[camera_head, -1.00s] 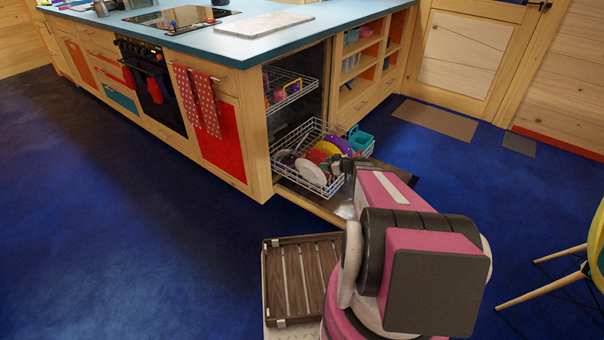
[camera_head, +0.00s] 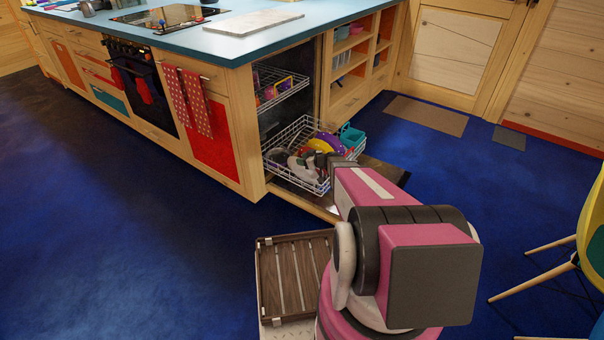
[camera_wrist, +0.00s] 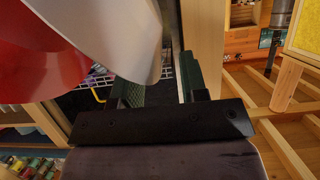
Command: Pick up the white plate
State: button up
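The white plate (camera_wrist: 125,35) fills the upper left of the wrist view, close to the camera, with a red plate (camera_wrist: 35,50) beside it. My gripper (camera_wrist: 165,88) is open, with a gap between its two dark fingers. The white plate's lower edge overlaps the left finger in the picture; I cannot tell if it lies between the fingers. In the head view my gripper (camera_head: 316,165) is at the plates in the pulled-out lower dishwasher rack (camera_head: 292,185) and partly hides them.
A purple plate (camera_head: 331,141) and a teal container (camera_head: 351,136) are in the same rack. The upper rack (camera_head: 282,92) is above. The dishwasher door (camera_head: 385,171) is folded down. A yellow chair (camera_head: 594,240) stands at the right. Blue floor is clear at the left.

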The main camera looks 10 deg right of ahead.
jog(key=shift+w+a+f, duration=0.2)
jog(key=shift+w+a, duration=0.1)
grip_shut()
jog(key=shift+r, duration=0.15)
